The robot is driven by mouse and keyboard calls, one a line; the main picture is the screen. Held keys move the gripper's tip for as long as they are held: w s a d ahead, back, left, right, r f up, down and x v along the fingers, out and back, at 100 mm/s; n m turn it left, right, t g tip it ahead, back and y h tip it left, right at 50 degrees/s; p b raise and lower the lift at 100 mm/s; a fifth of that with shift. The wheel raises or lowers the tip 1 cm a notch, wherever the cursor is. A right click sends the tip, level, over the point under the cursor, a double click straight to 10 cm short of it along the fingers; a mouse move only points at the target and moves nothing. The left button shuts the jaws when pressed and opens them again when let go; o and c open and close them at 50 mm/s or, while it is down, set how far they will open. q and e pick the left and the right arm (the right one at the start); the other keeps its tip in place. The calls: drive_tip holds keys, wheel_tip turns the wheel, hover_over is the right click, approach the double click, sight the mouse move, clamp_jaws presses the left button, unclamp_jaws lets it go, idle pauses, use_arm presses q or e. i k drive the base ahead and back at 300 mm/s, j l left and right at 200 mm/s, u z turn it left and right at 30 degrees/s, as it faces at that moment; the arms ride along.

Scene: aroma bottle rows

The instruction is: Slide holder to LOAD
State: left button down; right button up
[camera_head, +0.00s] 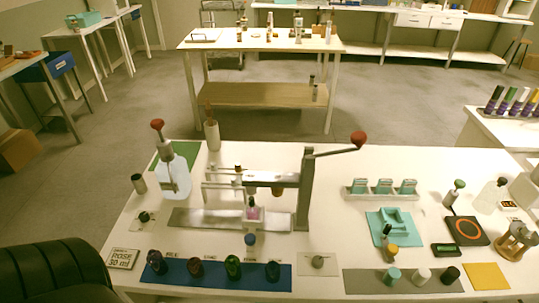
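A small pale holder (254,217) with a pink-purple bottle (252,206) in it sits on the grey metal base plate (195,217) of a bench press. A blue round knob (250,239) is at the front of the plate below the holder. The press (304,190) has a post to the right of the holder, a crossbar above it and a lever ending in a red ball (358,138). I cannot read any LOAD mark on or near the plate. Neither of my grippers is in view.
In front is a blue mat (218,275) with several dark bottles. A pump bottle (174,176) stands left of the press. Teal racks (382,187), a teal tray (376,221) and a grey mat (365,283) with caps are to the right. A black chair (60,268) is at lower left.

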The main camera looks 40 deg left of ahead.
sight(252, 225)
drive_tip(key=u, duration=1.3)
